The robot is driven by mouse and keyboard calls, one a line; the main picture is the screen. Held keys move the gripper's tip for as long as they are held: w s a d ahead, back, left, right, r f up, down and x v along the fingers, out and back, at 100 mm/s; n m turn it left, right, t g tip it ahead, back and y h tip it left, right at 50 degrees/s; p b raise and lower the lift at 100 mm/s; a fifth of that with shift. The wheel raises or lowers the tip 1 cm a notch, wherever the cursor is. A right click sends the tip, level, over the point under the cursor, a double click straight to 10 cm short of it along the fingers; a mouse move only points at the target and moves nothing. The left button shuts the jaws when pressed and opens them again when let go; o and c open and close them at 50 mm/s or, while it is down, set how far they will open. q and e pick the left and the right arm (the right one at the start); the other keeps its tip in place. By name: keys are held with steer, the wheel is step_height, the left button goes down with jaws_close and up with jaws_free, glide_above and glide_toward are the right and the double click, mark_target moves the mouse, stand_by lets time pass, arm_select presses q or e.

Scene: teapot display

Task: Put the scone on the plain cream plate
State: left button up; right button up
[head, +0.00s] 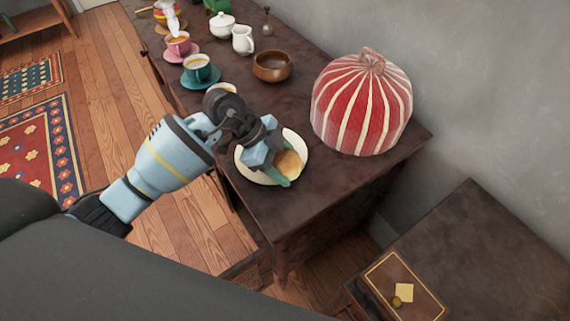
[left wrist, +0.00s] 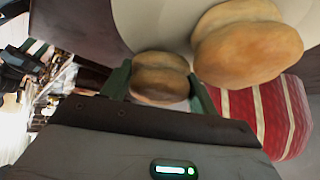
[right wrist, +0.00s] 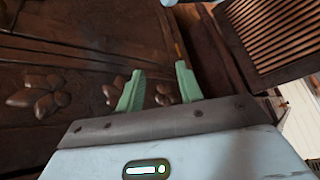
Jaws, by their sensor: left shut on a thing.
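The cream plate (head: 244,170) lies near the table's front end in the head view, partly hidden by my left gripper (head: 276,152). My left gripper is shut on a scone (left wrist: 160,77), seen between its green fingers in the left wrist view. A second round, golden scone (left wrist: 248,50) shows beside it against a pale surface that looks like the plate. In the head view only one scone (head: 289,162) shows, at the fingers over the plate; I cannot tell which one it is. My right gripper (right wrist: 159,90) is open and empty, facing dark carved wood.
A red striped tea cosy (head: 361,105) stands right of the plate. A wooden bowl (head: 272,67), a white jug (head: 243,40), a teal cup (head: 197,68) and a pink cup (head: 178,43) stand farther back. A lower table (head: 480,235) at right holds a tray (head: 385,275).

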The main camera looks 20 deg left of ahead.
arm_select(q)
steer(key=shift+f, duration=0.4)
steer(key=shift+f, duration=0.1)
steer(key=o, duration=1.1)
steer(key=shift+c, duration=0.2)
steer(key=p+v, duration=0.1)
steer(key=v, duration=1.1)
